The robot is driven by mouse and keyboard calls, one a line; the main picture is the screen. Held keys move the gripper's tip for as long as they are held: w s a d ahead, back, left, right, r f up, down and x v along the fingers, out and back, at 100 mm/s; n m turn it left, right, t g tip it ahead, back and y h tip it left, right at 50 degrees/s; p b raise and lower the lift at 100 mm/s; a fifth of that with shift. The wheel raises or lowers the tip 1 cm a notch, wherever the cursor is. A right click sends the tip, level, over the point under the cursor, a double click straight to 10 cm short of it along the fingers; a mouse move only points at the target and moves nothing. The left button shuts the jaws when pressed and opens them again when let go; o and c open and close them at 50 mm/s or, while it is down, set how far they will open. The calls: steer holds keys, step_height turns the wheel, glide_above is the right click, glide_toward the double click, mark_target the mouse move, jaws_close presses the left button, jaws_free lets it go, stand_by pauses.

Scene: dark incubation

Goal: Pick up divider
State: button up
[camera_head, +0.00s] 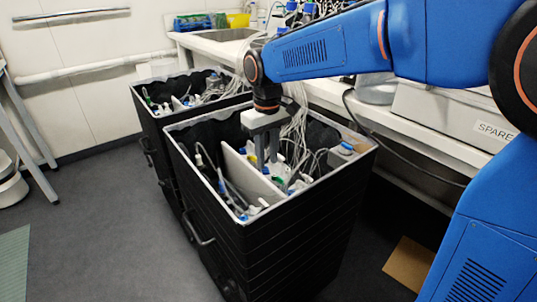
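A white upright panel (240,172), which looks like the divider, stands inside the nearer black bin (285,240). It splits the bin's inside lengthwise, and its lower part is hidden by the bin wall. My gripper (267,165) points down into this bin from above. Its two grey fingers are at the right part of the panel's top edge. The fingers look close together, and I cannot tell whether they touch or hold the panel.
Bottles, tubes and cables crowd the bin around the panel. A second black bin (160,125) stands behind to the left. A bench with a sink (228,34) and a box marked SPARE (450,112) runs along the right. The grey floor at left is mostly clear.

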mark_target(268, 181)
step_height(268, 181, down, 10)
steer(key=shift+r, duration=0.25)
steer(key=shift+c, duration=0.4)
jaws_close()
step_height(268, 181, up, 19)
stand_by(2.7)
